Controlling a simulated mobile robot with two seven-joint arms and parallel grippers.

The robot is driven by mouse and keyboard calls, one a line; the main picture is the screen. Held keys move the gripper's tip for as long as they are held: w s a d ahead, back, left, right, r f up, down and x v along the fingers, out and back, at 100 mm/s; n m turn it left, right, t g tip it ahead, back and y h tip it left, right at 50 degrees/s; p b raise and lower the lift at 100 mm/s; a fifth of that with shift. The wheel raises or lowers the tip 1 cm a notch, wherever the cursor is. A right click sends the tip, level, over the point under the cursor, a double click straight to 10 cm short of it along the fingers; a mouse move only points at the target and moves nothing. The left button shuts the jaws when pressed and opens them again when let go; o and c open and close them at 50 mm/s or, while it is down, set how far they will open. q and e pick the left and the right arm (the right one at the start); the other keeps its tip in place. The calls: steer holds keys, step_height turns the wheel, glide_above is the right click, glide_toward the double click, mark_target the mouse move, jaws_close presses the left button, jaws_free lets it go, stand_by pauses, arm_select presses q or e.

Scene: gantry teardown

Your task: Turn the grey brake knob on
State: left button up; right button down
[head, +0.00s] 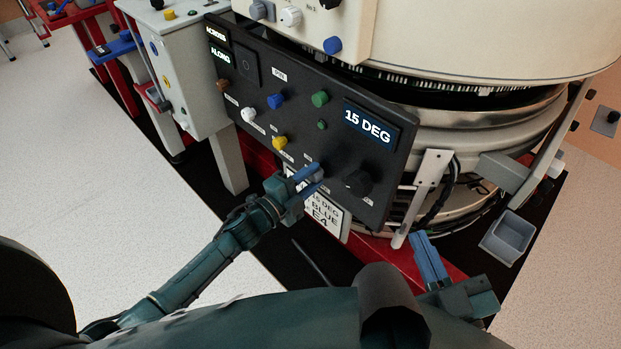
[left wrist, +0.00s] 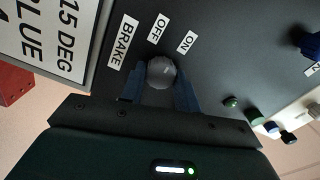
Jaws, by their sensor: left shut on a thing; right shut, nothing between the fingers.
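The grey brake knob (left wrist: 162,72) sits on the dark control panel (left wrist: 230,50) in the left wrist view, beside the labels BRAKE, OFF and ON. I cannot tell which label it points to. My left gripper (left wrist: 160,98) is shut on the knob, one blue finger on each side. In the head view my left gripper (head: 312,180) is at the lower edge of the panel (head: 300,130), and its fingers hide the knob. My right gripper (head: 428,258) is shut and empty, low and to the right, apart from the panel.
The panel carries blue (head: 276,101), green (head: 320,98), white (head: 248,114) and yellow (head: 280,142) knobs, a large black knob (head: 358,183) and a display (head: 367,126) reading 15 DEG. A card (head: 325,212) hangs below. A grey bin (head: 507,237) is at the right.

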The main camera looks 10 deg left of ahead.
arm_select(q)
steer(key=shift+f+m, duration=0.1)
steer(key=shift+m, duration=0.2)
steer(key=o, duration=1)
steer(key=shift+c, duration=0.2)
steer(key=p+v, duration=0.2)
steer(key=v, duration=1.1)
arm_select(e)
steer(key=shift+w+d+m+g+h, duration=0.2)
steer(key=shift+d+m+g+h, duration=0.45)
steer(key=shift+h, duration=0.25)
arm_select(q)
steer(key=shift+s, duration=0.1)
